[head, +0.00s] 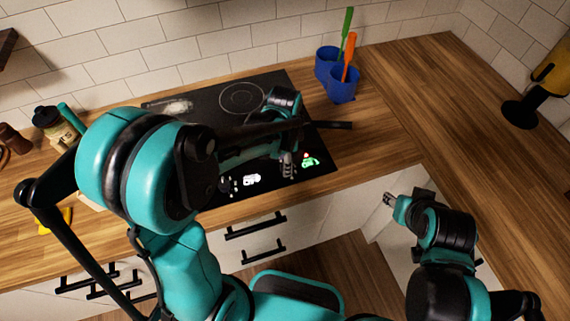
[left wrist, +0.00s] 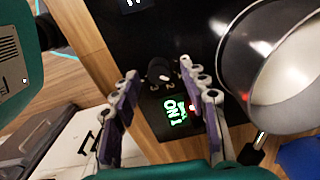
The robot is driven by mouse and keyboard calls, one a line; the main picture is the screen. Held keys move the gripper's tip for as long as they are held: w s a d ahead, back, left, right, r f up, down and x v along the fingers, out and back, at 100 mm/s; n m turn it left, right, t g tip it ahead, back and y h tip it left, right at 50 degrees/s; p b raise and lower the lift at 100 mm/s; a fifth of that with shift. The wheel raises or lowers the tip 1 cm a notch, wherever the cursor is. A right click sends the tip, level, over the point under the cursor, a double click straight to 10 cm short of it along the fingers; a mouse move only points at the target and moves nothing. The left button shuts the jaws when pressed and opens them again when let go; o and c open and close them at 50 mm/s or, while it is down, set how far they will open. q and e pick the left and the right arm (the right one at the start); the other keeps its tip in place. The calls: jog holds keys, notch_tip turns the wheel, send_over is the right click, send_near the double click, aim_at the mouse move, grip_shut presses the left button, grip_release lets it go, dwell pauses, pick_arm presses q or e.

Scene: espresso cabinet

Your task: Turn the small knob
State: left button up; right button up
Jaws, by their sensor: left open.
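The small knob (left wrist: 158,70) is black with a white pointer mark and sits on the black panel of the cooktop, with printed numbers around it. My left gripper (left wrist: 160,115) is open, its two fingers spread, with the knob showing beyond and between the fingertips. I see no contact with the knob. A green display reading "ON 1" (left wrist: 172,112) and a red light are beside the knob. In the head view my left gripper (head: 288,165) is over the front of the cooktop (head: 210,100); the knob cannot be made out there. My right gripper (head: 390,200) is away from the cooktop; its jaw opening is unclear.
A pan (left wrist: 275,65) with a pale interior stands close to the right finger in the wrist view. Jars (head: 50,120) stand at the left. The wooden counter (head: 385,120) to the right is clear.

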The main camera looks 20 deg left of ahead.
pick_arm(q)
jog(key=shift+f, duration=0.5)
jog(key=shift+s+f, duration=0.1)
grip_shut()
